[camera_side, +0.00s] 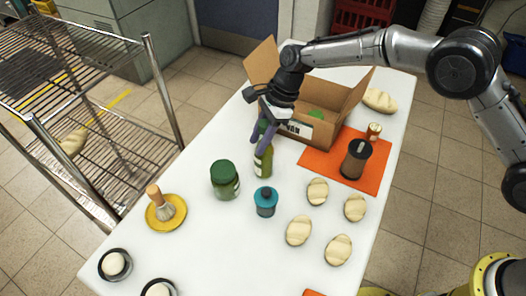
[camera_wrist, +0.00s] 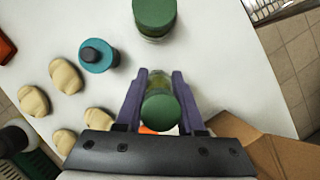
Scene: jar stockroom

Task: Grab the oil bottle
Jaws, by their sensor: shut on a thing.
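The oil bottle (camera_side: 263,161) is a green-yellow glass bottle with a green cap, upright near the middle of the white table, in front of the cardboard box. It also shows from above in the wrist view, with its round green cap (camera_wrist: 160,112) between the fingers. My gripper (camera_side: 262,136) comes down from above, its purple fingers on either side of the bottle's upper part. In the wrist view my gripper (camera_wrist: 156,82) is shut on the bottle. The fingers and cap hide part of the bottle. I cannot tell whether its base touches the table.
An open cardboard box (camera_side: 325,130) stands close behind the bottle. A green-lidded jar (camera_side: 225,180) and a teal jar (camera_side: 266,203) stand nearby. An orange mat (camera_side: 318,157) holds a dark jar (camera_side: 355,160). Several bread rolls (camera_side: 299,231) lie to the front right.

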